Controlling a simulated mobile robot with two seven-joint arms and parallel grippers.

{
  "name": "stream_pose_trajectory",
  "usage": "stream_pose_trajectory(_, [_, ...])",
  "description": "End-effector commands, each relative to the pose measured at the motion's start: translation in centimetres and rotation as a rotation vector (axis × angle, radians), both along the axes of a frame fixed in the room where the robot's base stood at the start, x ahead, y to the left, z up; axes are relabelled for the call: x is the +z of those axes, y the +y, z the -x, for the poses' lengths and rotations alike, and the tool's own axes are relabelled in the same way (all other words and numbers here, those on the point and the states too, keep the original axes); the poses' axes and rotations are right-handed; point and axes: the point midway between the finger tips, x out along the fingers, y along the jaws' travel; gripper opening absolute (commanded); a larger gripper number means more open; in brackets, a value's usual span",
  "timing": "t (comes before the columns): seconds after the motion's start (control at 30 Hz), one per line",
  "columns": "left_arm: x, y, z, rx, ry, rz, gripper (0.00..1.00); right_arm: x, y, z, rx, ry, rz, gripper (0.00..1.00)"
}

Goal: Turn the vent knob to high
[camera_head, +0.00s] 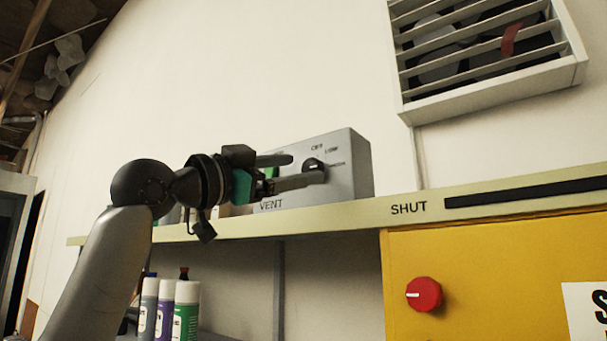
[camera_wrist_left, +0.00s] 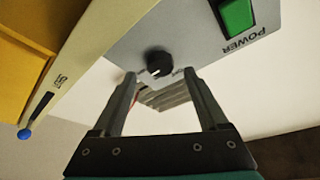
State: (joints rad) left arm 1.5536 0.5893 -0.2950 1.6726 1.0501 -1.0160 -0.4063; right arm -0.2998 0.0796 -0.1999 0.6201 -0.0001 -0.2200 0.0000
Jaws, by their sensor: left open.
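The vent control box (camera_head: 346,170) is grey and stands on the shelf, marked VENT, with OFF, LOW and a further label around its dial. Its black vent knob (camera_head: 313,164) is on the front face, partly hidden by a finger. My left gripper (camera_head: 308,170) is open in front of the box, its fingertips near the knob. In the left wrist view the knob (camera_wrist_left: 159,64) lies ahead of and between the two open fingers (camera_wrist_left: 160,82); it appears untouched, though contact is hard to tell. A green POWER button (camera_wrist_left: 236,17) is beside it. My right gripper is not in view.
The pale shelf (camera_head: 330,222) runs under the box, with a SHUT label and black slot to the right. A yellow cabinet (camera_head: 500,265) with a red knob (camera_head: 424,294) is below right. A louvred vent (camera_head: 490,50) hangs above. Several bottles (camera_head: 187,310) stand below the shelf.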

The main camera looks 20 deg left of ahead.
Motion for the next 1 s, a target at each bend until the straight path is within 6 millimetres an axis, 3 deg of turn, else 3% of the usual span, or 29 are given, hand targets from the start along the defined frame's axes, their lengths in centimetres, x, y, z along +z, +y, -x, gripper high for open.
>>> stream_pose_trajectory(0.2, [-2.2, 3.0, 4.4, 0.005, -0.004, 0.000, 0.77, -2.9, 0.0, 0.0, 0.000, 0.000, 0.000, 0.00])
stream_pose_trajectory(0.5, [-3.7, 5.9, 8.9, 0.002, 0.000, 0.001, 0.77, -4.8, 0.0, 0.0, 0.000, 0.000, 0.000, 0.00])
stream_pose_trajectory(0.7, [-4.0, 6.5, 9.9, 0.001, 0.000, 0.001, 0.77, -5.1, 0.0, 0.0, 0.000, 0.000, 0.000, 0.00])
stream_pose_trajectory(1.0, [-3.9, 6.5, 10.0, 0.000, 0.000, 0.000, 0.77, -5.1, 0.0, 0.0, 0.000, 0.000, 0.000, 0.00])
